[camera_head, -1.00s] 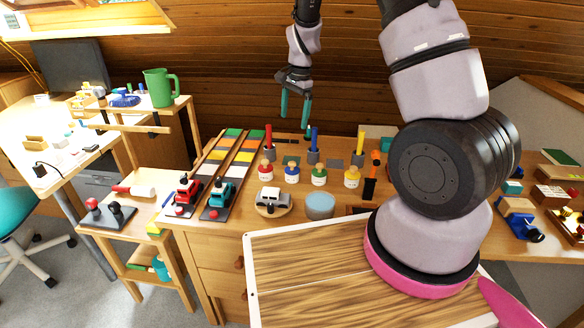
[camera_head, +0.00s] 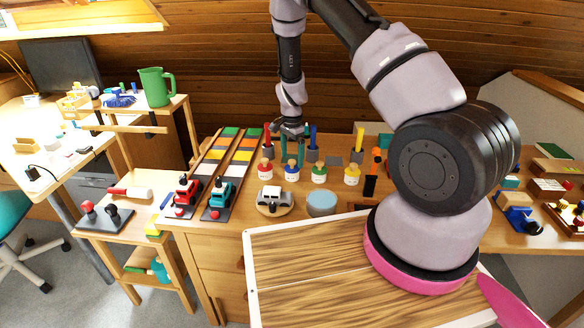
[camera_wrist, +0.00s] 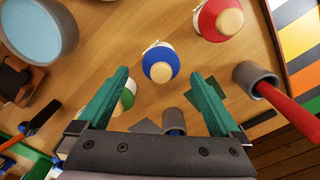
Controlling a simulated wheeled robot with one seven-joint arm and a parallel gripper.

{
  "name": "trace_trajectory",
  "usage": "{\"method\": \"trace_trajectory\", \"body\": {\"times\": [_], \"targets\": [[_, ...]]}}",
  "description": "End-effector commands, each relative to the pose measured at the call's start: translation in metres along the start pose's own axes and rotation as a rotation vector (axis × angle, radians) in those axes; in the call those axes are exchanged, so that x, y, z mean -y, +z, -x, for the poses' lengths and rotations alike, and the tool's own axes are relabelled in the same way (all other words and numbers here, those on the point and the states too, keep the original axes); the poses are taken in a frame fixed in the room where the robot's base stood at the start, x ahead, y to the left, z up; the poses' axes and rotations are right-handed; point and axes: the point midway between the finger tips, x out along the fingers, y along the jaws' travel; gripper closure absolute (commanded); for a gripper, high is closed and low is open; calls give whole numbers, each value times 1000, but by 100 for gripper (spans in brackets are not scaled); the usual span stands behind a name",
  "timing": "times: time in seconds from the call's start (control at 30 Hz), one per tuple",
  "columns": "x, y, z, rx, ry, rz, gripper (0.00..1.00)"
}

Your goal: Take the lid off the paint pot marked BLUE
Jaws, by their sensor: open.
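The blue paint pot (camera_head: 292,172) stands on the table in a row of small pots, between the red pot (camera_head: 265,169) and the green pot (camera_head: 319,173). Its blue lid with a round wooden knob is on it, seen from above in the wrist view (camera_wrist: 160,64). The marking cannot be read. My gripper (camera_head: 292,160) points down just above and behind the blue pot. In the wrist view my gripper's two teal fingers (camera_wrist: 160,85) are spread wide and empty, with the blue lid beyond and between their tips. The green pot is partly hidden behind the left finger there.
A yellow pot (camera_head: 351,174) ends the row. Grey cups holding a red (camera_wrist: 258,78) and a blue stick stand close behind the pots.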

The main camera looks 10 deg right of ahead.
Motion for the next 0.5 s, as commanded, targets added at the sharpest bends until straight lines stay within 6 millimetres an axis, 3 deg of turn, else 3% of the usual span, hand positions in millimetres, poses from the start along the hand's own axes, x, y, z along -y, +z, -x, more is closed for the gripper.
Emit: {"method": "trace_trajectory", "body": {"times": [0.2, 0.47, 0.5], "targets": [[2, -2, -28, 0, 0, 0, 0], [2, -1, -30, 0, -2, 0, 0], [2, -1, -30, 0, -2, 0, 12]]}}
